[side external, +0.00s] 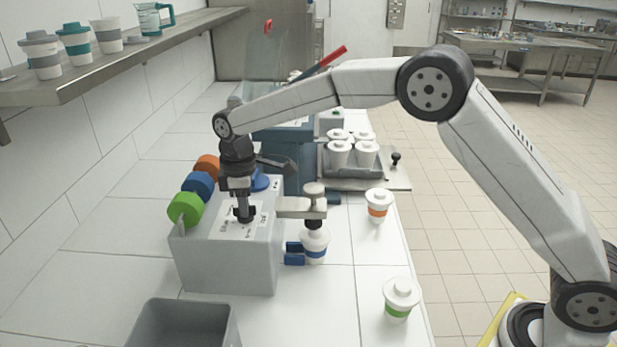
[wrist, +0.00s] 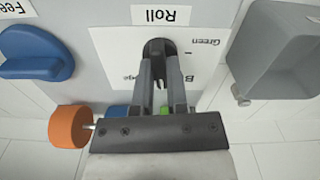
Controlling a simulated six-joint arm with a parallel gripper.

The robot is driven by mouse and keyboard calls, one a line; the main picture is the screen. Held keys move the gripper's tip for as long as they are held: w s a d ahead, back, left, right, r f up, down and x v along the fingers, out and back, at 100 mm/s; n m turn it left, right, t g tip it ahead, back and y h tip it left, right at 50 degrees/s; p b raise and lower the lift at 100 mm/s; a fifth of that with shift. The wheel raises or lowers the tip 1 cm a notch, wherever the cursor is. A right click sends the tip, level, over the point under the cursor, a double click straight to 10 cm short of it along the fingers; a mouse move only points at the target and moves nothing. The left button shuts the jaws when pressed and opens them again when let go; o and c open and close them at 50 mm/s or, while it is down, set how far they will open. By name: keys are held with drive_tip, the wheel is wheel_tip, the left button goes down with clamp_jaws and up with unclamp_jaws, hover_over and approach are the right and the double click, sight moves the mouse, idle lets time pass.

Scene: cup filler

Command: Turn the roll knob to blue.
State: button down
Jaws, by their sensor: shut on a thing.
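The roll knob (wrist: 157,48) is a small black knob on a white label plate marked "Roll" on the grey machine box (side external: 225,267). The wrist view shows "Green" to the right of the knob and part of "Orange" to the left. A green roll (side external: 185,209), a blue roll (side external: 198,185) and an orange roll (side external: 207,165) line the box's left side.
A blue knob (wrist: 36,55) sits beside the plate. A blue-banded cup (side external: 314,246) stands under the press at right. An orange-banded cup (side external: 377,206) and a green-banded cup (side external: 400,299) stand on the counter. A grey bin (side external: 183,312) is in front.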

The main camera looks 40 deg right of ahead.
drive_tip(key=n, duration=0.4)
drive_tip(key=shift+r, duration=0.1)
idle(0.3)
drive_tip(key=c, duration=0.6)
unclamp_jaws()
drive_tip(key=shift+c, duration=0.2)
drive_tip(key=shift+r, duration=3.9)
drive_tip(key=shift+d+f, duration=0.1)
